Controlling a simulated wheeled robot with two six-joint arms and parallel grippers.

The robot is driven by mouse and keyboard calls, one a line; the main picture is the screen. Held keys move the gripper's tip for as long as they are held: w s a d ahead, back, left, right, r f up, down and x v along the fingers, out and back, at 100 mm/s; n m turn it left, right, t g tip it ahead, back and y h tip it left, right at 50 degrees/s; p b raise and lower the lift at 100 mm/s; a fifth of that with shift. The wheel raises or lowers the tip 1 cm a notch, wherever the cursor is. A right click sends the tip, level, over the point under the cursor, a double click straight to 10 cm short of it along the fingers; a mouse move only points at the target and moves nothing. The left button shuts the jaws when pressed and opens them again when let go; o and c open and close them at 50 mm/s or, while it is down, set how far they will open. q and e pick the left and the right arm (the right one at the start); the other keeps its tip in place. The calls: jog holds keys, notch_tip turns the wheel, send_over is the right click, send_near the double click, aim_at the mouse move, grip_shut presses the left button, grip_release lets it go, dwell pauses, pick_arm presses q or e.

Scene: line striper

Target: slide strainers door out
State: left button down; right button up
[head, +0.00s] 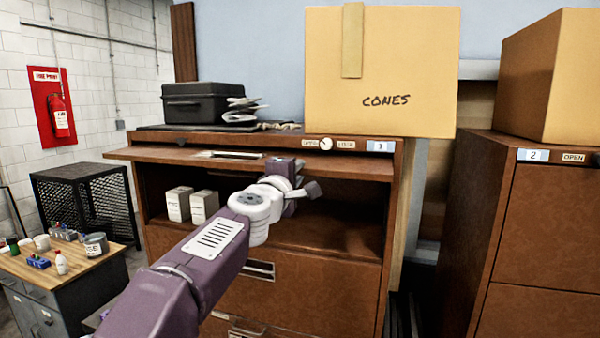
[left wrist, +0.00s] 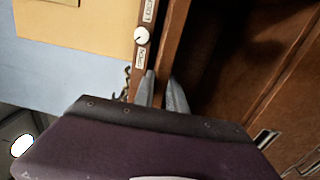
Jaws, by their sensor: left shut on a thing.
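The brown cabinet (head: 398,190), marked 1, has its top compartment uncovered. Its door (head: 350,167) lies nearly flat under the cabinet top, with its front part sticking out like a shelf. I take this as the strainers door; no such name is readable. My left gripper (head: 287,163) is at the door's front edge, around its middle. In the left wrist view the two grey fingertips (left wrist: 162,92) stand on either side of the door's edge (left wrist: 172,40), shut on it. The arm hides part of the compartment. My right gripper is not in view.
Two small white boxes (head: 191,205) stand inside the compartment. A carton marked CONES (head: 385,85) and a black case (head: 195,103) sit on top. Cabinet 2 (head: 545,230) stands at right, a workbench (head: 75,260) at lower left.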

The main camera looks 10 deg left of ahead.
pick_arm(q)
jog(key=shift+s+a, duration=0.15)
jog(key=shift+s, duration=2.5)
jog(key=s, duration=0.7)
jog(key=shift+a, duration=0.3)
